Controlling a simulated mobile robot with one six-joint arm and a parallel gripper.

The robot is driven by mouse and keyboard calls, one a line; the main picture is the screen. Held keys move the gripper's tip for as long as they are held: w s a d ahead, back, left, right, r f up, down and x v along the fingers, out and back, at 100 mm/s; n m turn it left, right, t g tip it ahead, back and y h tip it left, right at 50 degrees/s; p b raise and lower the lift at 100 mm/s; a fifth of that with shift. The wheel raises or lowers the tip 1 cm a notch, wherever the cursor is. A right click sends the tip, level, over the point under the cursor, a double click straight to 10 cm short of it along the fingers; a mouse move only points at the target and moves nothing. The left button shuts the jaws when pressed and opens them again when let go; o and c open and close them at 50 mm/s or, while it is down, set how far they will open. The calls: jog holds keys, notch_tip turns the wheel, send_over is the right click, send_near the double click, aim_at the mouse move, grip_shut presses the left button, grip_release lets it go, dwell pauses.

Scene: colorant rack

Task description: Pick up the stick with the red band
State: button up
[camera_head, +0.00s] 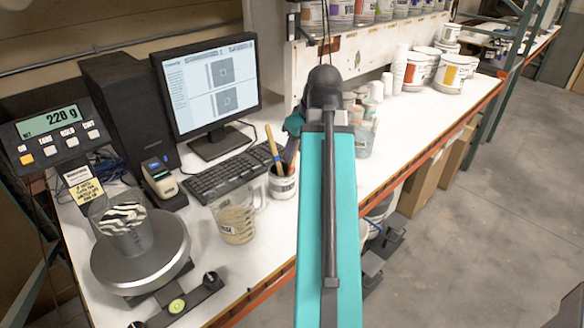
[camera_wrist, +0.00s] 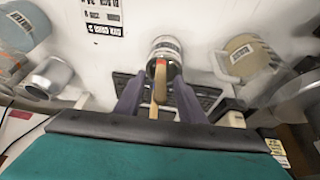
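A small labelled can (camera_head: 284,186) stands on the white bench and holds upright sticks. One wooden stick (camera_head: 270,139) leans out of it; its band is not clear in the head view. In the wrist view the can (camera_wrist: 166,44) is ahead, and a tan stick with a red band (camera_wrist: 160,80) points toward the camera. My gripper (camera_wrist: 157,100) is open, with one finger on each side of this stick and gaps showing. Any contact cannot be made out. In the head view my arm hides most of the gripper.
A measuring jug (camera_head: 236,221) stands left of the can, and a keyboard (camera_head: 225,178) lies behind it. A scale (camera_head: 142,260) bearing a container is at the left. Clear bottles (camera_head: 363,135) stand to the right of my arm. The bench's right front stretch is mostly clear.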

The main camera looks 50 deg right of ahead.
aim_at(291, 168)
jog(key=shift+w+f, duration=0.15)
jog(key=shift+f, duration=0.15)
jog(key=shift+p+x, duration=0.9)
jog(key=shift+x, duration=1.55)
jog(key=shift+c, duration=0.2)
grip_shut()
